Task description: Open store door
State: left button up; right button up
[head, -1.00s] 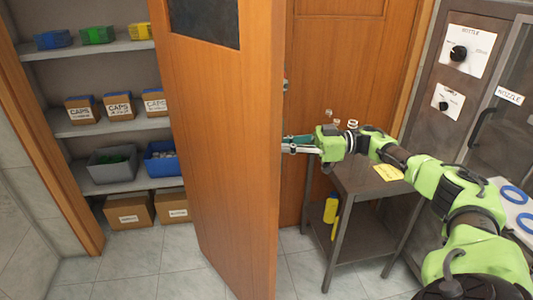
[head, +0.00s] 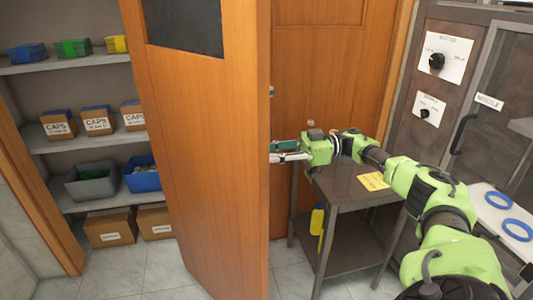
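The wooden store door (head: 202,150) stands open in the middle of the head view, with a dark window pane (head: 186,24) near its top. The store's shelves show to its left. My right gripper (head: 272,151) is at the door's free edge, its two fingers apart, one above the other. The fingertips meet the edge of the door in the picture, and I cannot tell whether they touch it. The door's handle is hidden. My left gripper is not in view.
Shelves hold boxes marked CAPS (head: 98,122), a grey bin (head: 91,184) and a blue bin (head: 142,178). A dark side table (head: 350,192) with a yellow note (head: 374,181) stands under my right arm. A cabinet (head: 440,75) is at the right.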

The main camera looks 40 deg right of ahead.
jog(key=v, duration=0.7)
jog(key=shift+d, duration=0.2)
jog(key=shift+s, duration=0.1)
dwell(0.6)
